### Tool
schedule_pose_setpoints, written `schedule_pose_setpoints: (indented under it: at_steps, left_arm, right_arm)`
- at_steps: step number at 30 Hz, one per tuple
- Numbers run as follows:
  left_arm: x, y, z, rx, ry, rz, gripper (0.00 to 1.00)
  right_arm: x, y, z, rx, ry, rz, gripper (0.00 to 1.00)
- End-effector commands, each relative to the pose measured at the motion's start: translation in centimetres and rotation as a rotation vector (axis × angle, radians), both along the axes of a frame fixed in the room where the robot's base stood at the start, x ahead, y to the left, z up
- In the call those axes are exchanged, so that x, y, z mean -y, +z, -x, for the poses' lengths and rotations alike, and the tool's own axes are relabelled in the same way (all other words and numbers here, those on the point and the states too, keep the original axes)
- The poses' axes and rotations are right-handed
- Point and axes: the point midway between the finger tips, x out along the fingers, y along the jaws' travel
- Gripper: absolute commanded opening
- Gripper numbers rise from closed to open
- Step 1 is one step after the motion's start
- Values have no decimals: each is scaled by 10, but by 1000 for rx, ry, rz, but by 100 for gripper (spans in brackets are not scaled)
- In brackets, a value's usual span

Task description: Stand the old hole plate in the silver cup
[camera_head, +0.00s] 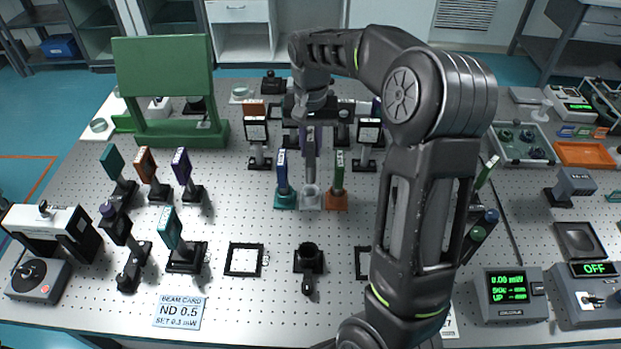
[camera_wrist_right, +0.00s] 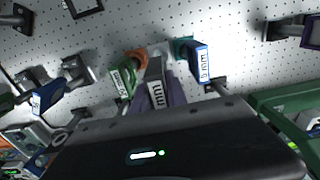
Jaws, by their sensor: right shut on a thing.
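My right gripper (camera_head: 311,122) is shut on a grey hole plate with a white "mm" label, seen in the wrist view (camera_wrist_right: 157,92). The plate (camera_head: 310,148) hangs upright, low over the silver cup (camera_head: 310,202) at the middle of the table. Its lower end lines up with the cup's mouth; I cannot tell whether it is inside or just above. The teal cup (camera_head: 285,200) on the left holds a blue plate (camera_head: 282,168). The orange cup (camera_head: 336,202) on the right holds a green plate (camera_head: 339,172). My left gripper is not in view.
Two posts with white-labelled frames (camera_head: 257,131) (camera_head: 368,133) stand behind the cups. A green board (camera_head: 165,80) rises at the back left. A black holder (camera_head: 308,258) and a flat square frame (camera_head: 244,260) lie in front. Several plates on posts stand to the left.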

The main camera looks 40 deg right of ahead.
Motion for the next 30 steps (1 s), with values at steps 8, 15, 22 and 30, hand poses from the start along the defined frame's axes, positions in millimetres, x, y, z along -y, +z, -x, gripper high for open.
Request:
schedule_pose_setpoints:
  at_steps: [8, 15, 22, 30]
  left_arm:
    - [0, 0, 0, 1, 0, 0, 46]
    - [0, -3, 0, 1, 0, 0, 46]
    - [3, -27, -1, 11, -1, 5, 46]
    - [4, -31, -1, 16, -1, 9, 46]
  right_arm:
    - [0, -24, 0, 2, 0, 1, 0]
    - [0, -28, 0, 1, 0, 1, 0]
    - [0, -66, 0, 0, -1, 0, 0]
    - [0, -74, 0, 1, 0, 1, 0]
